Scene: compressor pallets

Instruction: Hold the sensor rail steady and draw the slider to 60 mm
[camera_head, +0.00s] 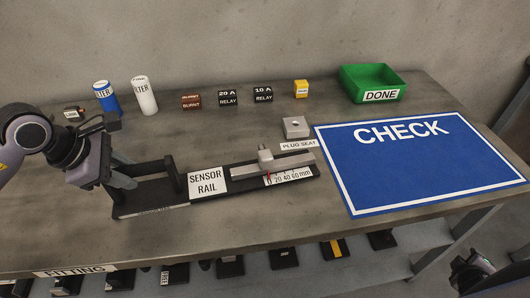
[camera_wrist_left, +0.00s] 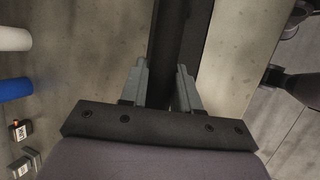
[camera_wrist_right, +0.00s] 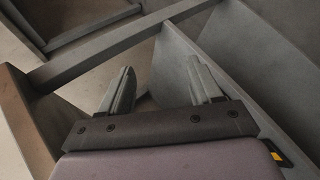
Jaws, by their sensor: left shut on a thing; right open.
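The black sensor rail (camera_head: 160,207) lies along the front of the table with a white label. Its slider (camera_head: 265,158) is a grey block with a knob on a grey track. A red pointer (camera_head: 268,176) sits near the left, low end of the mm scale (camera_head: 290,177). My left gripper (camera_head: 128,178) is shut on a black bar at the rail's left end; the left wrist view shows the dark bar (camera_wrist_left: 178,40) between the fingers (camera_wrist_left: 165,88). My right gripper (camera_wrist_right: 158,88) is open and empty, off the table's right front; part of it shows in the head view (camera_head: 470,270).
A blue CHECK mat (camera_head: 400,180) covers the table's right side. The plug seat block (camera_head: 296,127) stands just behind the rail. Relays, a yellow block, filters and a green DONE bin (camera_head: 372,84) line the back. Several dark items sit on a lower shelf.

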